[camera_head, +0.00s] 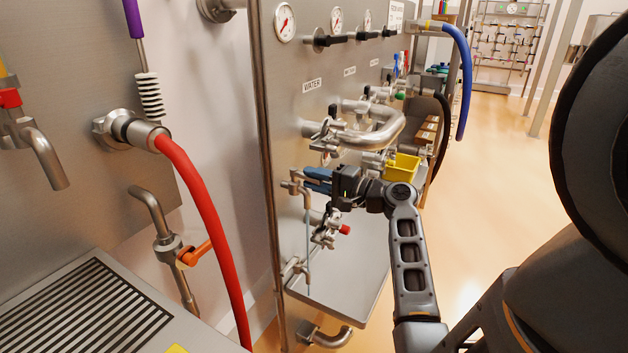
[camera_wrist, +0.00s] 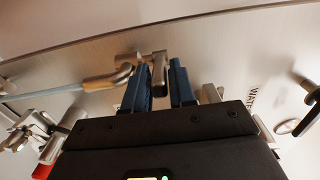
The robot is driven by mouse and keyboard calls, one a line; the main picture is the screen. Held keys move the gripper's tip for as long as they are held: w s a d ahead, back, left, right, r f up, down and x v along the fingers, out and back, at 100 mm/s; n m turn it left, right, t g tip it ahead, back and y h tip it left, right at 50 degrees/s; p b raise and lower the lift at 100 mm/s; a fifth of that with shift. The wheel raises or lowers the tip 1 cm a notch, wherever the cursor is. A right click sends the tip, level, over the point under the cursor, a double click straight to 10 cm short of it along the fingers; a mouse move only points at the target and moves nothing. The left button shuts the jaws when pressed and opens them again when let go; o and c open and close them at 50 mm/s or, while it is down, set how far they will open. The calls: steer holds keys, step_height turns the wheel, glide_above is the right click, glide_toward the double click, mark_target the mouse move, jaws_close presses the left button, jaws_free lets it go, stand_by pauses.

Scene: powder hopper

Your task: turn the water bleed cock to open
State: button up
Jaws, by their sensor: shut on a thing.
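The water bleed cock (camera_head: 294,187) is a small metal valve on the steel panel, below the WATER label. A thin pale tube hangs down from its outlet. My gripper (camera_head: 308,180) reaches it from the right with blue fingers. In the wrist view the fingers of my gripper (camera_wrist: 159,72) stand on both sides of the cock's short metal lever (camera_wrist: 159,78) and are shut on it. The cock's body (camera_wrist: 124,72) and pipe show left of the fingers. The lever is largely hidden by the fingers in the head view.
Thick metal pipes (camera_head: 375,132) stick out just above my gripper. A valve with a red end (camera_head: 344,229) sits just below it. A yellow bin (camera_head: 403,167) stands behind at the right. A red hose (camera_head: 205,210) hangs at the left. The floor at the right is open.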

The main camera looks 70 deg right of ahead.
steer(key=shift+s+d, duration=0.1)
steer(key=shift+d, duration=0.15)
steer(key=shift+d, duration=0.2)
steer(key=o, duration=0.7)
steer(key=v, duration=0.9)
steer(key=shift+p, duration=0.45)
